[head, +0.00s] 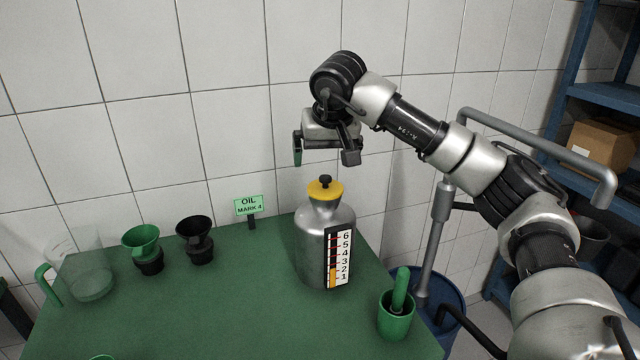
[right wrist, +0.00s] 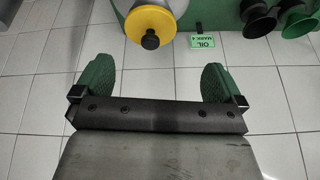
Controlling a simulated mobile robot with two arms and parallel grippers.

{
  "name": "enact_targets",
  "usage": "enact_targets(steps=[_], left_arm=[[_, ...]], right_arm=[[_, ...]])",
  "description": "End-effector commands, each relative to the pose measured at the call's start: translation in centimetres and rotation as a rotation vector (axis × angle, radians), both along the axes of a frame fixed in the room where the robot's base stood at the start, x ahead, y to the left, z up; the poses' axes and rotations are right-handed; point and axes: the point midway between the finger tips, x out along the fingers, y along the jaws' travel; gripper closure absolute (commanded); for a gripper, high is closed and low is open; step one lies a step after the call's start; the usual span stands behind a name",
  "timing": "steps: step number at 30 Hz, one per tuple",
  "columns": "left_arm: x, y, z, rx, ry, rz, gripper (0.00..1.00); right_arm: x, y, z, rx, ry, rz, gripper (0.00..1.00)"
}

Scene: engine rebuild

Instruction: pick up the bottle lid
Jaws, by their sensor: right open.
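The bottle lid (head: 325,188) is yellow with a black knob and sits on top of a silver metal bottle (head: 313,238). The bottle stands upright on the green table and bears a scale numbered 1 to 6. My right gripper (head: 326,158) is open and empty, above the lid and apart from it. In the right wrist view the lid (right wrist: 150,27) shows at the top, beyond the open fingers of my right gripper (right wrist: 160,82) and a little left of their middle. My left gripper is in neither view.
On the green table (head: 225,310) stand a clear jug (head: 92,275), a green funnel (head: 141,240), a black funnel (head: 195,240), an oil sign (head: 248,206) and a green cup (head: 396,318) with a green-handled tool. A tiled wall is behind. Blue shelves (head: 600,95) stand at right.

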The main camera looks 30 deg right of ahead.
Motion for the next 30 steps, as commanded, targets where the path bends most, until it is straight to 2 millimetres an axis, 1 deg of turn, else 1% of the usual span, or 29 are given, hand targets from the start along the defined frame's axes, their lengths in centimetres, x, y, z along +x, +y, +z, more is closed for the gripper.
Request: enact_targets(steps=[1, 4, 9, 12, 17, 21, 24, 27, 30], left_arm=[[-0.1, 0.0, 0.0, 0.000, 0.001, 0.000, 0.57], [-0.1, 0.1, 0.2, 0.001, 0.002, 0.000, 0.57], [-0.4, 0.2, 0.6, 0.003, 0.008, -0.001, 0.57], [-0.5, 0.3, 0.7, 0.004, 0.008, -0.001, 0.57], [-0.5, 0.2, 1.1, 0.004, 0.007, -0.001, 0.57], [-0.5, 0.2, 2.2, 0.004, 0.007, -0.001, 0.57], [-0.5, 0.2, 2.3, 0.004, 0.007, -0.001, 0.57], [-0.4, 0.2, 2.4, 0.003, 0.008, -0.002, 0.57], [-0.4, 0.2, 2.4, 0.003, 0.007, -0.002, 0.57]], right_arm=[[-0.1, -0.8, 0.2, -0.027, 0.008, -0.009, 0.00], [0.1, -1.5, -0.6, -0.050, 0.018, -0.013, 0.00], [1.1, -1.9, -3.1, -0.048, 0.018, -0.012, 0.00], [1.5, -2.0, -4.0, -0.046, 0.015, -0.011, 0.00], [1.9, -2.1, -5.0, -0.045, 0.016, -0.010, 0.00], [2.8, -2.3, -6.9, -0.045, 0.018, -0.010, 0.00], [3.3, -2.5, -8.2, -0.044, 0.015, -0.010, 0.00], [3.6, -2.6, -9.0, -0.045, 0.014, -0.010, 0.00], [3.7, -2.6, -9.2, -0.045, 0.012, -0.009, 0.00]])
